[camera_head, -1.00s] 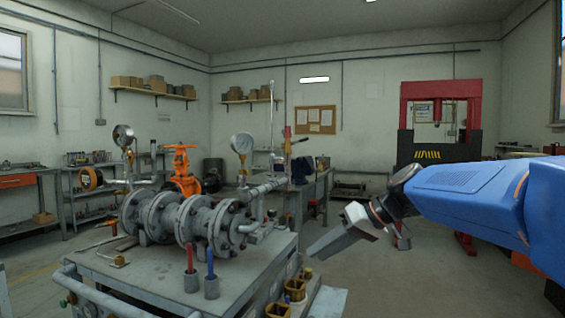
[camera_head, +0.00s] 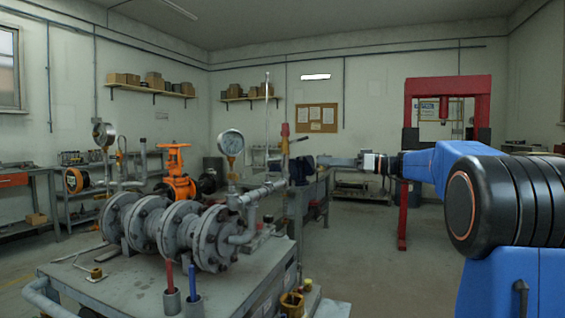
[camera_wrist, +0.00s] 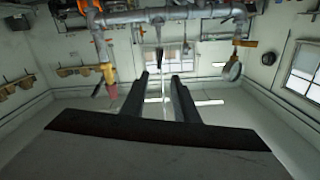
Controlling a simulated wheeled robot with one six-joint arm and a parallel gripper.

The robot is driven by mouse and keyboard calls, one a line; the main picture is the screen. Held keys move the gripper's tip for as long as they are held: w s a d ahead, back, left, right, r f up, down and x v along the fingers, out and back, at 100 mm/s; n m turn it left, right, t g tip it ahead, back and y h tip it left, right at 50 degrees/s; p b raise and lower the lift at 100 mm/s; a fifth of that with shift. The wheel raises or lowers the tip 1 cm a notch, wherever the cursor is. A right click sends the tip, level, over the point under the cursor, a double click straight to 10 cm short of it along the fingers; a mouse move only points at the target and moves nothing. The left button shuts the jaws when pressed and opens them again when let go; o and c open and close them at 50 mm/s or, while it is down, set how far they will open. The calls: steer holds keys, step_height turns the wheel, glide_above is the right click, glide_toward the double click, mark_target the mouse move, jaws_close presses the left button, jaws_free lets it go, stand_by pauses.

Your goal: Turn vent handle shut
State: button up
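The grey pipe assembly (camera_head: 175,230) stands on a metal cart, with flanges and a riser at its right end. A red-topped upright fitting (camera_head: 285,131) and a dark slanted lever (camera_head: 300,139) show near the riser; I cannot tell for certain which is the vent handle. My gripper (camera_head: 325,160) is level, pointing left toward these fittings. In the wrist view, its two dark fingers (camera_wrist: 160,80) are apart with nothing between them in contact. Beyond them, the pipe (camera_wrist: 160,15), a dark thin lever (camera_wrist: 159,54) and a red-and-yellow fitting (camera_wrist: 108,78) appear upside down.
A pressure gauge (camera_head: 231,142) stands left of the riser. An orange valve (camera_head: 175,172) is behind the pipes. Red and blue handles (camera_head: 194,283) stand in holders at the cart's front. A red press frame (camera_head: 447,88) is behind my arm. Floor right of the cart is clear.

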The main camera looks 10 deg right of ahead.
mark_target(283, 161)
steer(key=x, duration=1.6)
steer(key=shift+f, duration=0.1)
jaws_close()
